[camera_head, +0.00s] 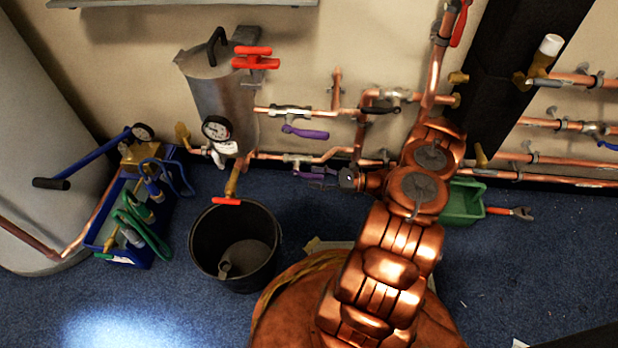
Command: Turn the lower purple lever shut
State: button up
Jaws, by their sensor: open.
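The lower purple lever (307,175) sits on the lower copper pipe, just under its valve body, and points right toward my gripper. My gripper (328,178) is at the end of my copper-coloured arm, close to the right end of this lever. It is open, with its dark fingers pointing left. The fingers and lever end overlap in the picture, so I cannot tell whether they touch or whether the lever is between them. An upper purple lever (305,132) hangs below the valve on the upper pipe.
A black bucket (235,245) stands on the blue carpet below a red-handled tap (228,201). A pressure gauge (216,128) and grey tank (222,92) are left of the pipes. A blue tool tote (128,255) is further left; a green bin (462,203) is right.

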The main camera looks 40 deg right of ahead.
aim_at(308, 176)
jog(key=shift+b+x, duration=0.35)
jog(key=shift+x, duration=1.05)
grip_shut()
